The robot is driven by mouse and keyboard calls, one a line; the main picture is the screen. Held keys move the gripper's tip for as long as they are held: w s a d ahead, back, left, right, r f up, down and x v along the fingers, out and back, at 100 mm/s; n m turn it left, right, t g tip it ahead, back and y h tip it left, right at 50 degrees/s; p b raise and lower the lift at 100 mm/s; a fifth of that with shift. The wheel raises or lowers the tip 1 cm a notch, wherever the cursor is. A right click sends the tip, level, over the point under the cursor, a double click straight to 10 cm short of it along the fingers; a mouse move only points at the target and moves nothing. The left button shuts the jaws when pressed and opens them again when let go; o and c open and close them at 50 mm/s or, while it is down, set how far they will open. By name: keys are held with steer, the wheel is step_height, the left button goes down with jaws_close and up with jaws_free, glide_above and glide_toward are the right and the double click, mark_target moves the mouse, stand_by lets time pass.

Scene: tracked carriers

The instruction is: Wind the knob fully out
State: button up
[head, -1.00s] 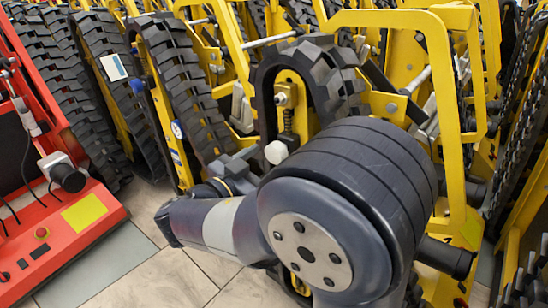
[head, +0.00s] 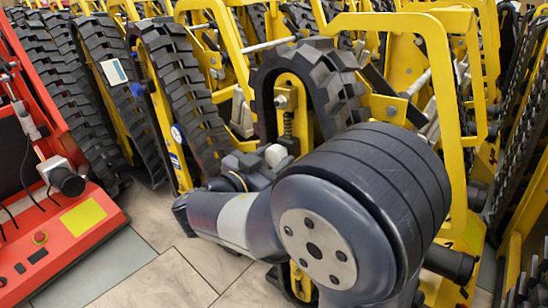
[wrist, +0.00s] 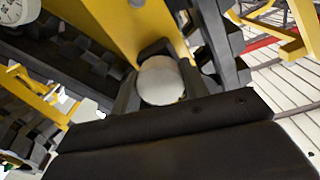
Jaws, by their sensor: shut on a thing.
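The knob is a pale, rounded ball (wrist: 160,80) in the middle of the wrist view, in front of a yellow frame plate (wrist: 100,25). My gripper (wrist: 168,88) is shut on it, with a dark finger on each side. In the head view the knob (head: 275,155) is a small whitish shape at my gripper (head: 262,160), below the yellow carrier (head: 300,125) with its black track (head: 325,85). My arm hides the lower part of that carrier. How far the knob is wound cannot be seen.
Several more tracked carriers crowd behind and to both sides, such as a black track (head: 178,85) to the left. A red machine (head: 75,235) stands at the far left. Tiled floor (head: 165,275) is clear between it and my arm.

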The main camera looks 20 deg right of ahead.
steer(key=c, duration=0.4)
steer(key=shift+n, duration=0.4)
